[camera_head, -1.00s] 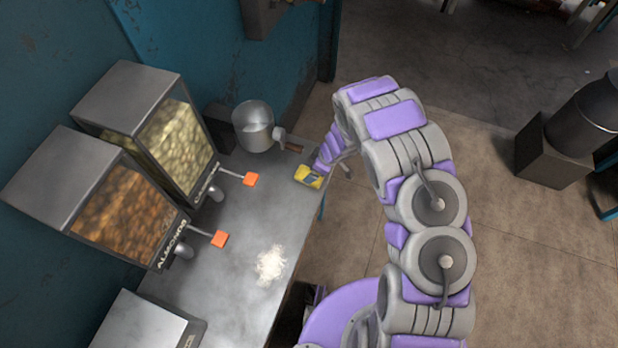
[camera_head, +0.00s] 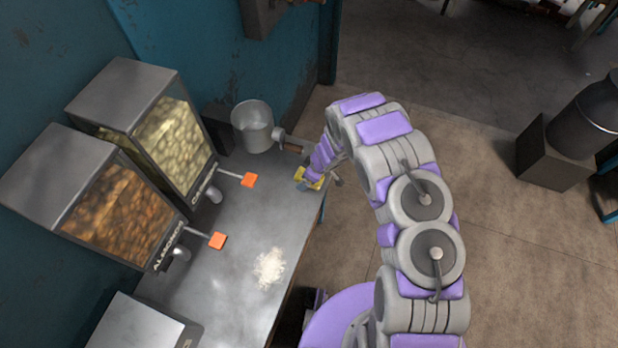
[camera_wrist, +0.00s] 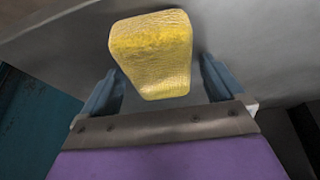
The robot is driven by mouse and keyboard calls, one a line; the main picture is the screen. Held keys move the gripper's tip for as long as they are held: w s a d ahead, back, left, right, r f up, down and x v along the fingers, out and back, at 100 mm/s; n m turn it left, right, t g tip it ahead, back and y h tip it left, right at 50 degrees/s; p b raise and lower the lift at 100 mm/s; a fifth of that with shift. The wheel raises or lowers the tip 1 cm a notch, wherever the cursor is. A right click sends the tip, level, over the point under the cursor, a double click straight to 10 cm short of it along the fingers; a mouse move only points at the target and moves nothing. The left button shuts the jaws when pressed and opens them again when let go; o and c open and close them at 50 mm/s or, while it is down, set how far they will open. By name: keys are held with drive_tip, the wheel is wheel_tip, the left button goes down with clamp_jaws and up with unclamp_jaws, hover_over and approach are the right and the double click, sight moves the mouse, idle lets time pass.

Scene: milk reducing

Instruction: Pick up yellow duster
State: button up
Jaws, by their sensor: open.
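The yellow duster (camera_head: 314,184) lies on the metal table near its far right edge, partly hidden by my gripper in the head view. In the wrist view the duster (camera_wrist: 152,52) is a rounded yellow block. Its near end lies between the two blue-grey fingers of my gripper (camera_wrist: 162,80). The fingers are open, with a gap on each side of the duster. In the head view my gripper (camera_head: 309,182) is at the duster, and its fingertips are small and partly hidden.
A metal pot (camera_head: 253,128) with a brown handle stands behind the duster. Two dispensers, almonds (camera_head: 115,215) and a paler one (camera_head: 172,150), stand at the left, their orange levers reaching over the table. White powder (camera_head: 269,268) lies on the metal table (camera_head: 230,235).

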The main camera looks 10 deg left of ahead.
drive_tip(key=c, duration=1.1)
drive_tip(key=shift+o, duration=0.2)
drive_tip(key=shift+r, duration=0.3)
drive_tip(key=r, duration=0.1)
drive_tip(key=r+p, duration=0.1)
drive_tip(key=r, duration=0.1)
drive_tip(key=shift+s, duration=0.25)
drive_tip(key=s+d, duration=0.1)
drive_tip(key=s, duration=0.4)
drive_tip(key=s+r, duration=0.1)
drive_tip(key=s, duration=0.4)
drive_tip(key=s+d+b, duration=0.1)
drive_tip(key=s, duration=0.4)
drive_tip(key=shift+s+d+r, duration=0.2)
drive_tip(key=shift+d, duration=0.1)
